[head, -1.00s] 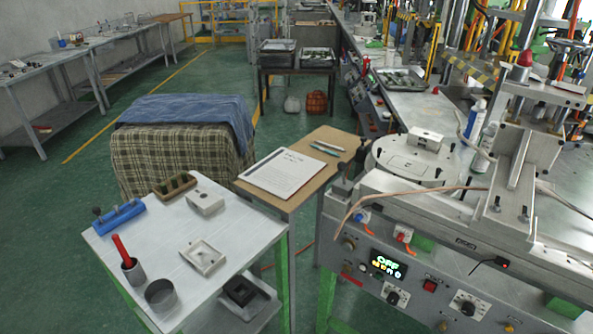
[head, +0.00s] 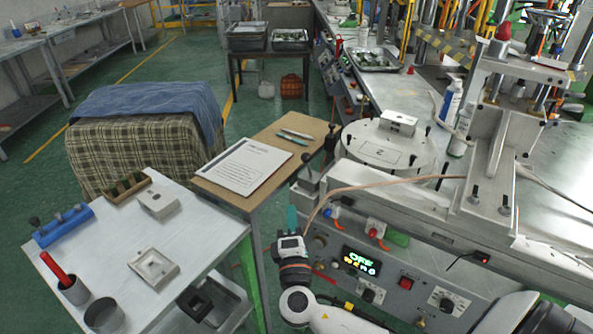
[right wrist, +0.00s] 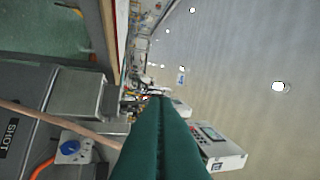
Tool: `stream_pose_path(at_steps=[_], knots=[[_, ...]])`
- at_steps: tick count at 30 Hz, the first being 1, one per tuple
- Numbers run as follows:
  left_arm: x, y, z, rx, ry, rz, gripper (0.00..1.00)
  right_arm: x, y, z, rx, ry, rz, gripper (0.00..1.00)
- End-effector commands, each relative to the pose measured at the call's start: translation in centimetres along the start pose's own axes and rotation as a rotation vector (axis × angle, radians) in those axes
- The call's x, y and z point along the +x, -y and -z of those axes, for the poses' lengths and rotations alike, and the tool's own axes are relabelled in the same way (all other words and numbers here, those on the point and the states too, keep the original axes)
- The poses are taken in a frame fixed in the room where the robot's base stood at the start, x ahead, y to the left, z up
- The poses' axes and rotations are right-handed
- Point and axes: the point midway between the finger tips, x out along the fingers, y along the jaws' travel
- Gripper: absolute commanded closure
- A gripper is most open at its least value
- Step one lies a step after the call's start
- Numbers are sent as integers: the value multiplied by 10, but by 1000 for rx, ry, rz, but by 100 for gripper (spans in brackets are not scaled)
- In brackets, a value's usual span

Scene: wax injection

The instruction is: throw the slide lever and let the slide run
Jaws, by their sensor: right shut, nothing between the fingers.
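My right gripper (head: 292,215) has come up in front of the machine's left end, its teal fingers pressed together and pointing up, with nothing between them. The fingers also fill the lower middle of the right wrist view (right wrist: 160,105). On the front panel are a blue-tipped lever (head: 333,212) and a red-tipped lever (head: 376,231), both right of the gripper and apart from it. In the right wrist view the blue control (right wrist: 70,149) is left of the fingers. I cannot tell which control is the slide lever. The slide carriage (head: 492,160) is on the machine top. My left gripper is out of view.
A lit display (head: 359,259), red button (head: 406,282) and dials are on the panel. A copper-coloured hose (head: 395,183) crosses above it. The round plate (head: 385,150) holds a metal block. A clipboard stand (head: 205,187) and a white side table (head: 185,240) stand left.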

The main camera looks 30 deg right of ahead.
Motion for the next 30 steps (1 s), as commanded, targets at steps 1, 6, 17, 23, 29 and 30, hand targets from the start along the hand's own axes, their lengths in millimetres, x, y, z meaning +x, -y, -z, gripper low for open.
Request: stream_pose_path(at_steps=[1, 6, 17, 23, 29, 30], knots=[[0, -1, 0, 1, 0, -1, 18, 1, 0, 0, 0, 0, 0, 100], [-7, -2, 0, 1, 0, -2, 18, 14, 2, 0, 0, -1, 1, 100], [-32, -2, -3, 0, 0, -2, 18, 88, 4, 1, -1, -2, 0, 100], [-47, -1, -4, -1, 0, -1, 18, 116, 3, 16, -3, -1, -1, 100], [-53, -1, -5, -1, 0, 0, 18, 127, 0, 26, -1, 1, -2, 100], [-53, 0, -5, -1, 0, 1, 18, 128, 0, 27, 0, 1, -2, 100]])
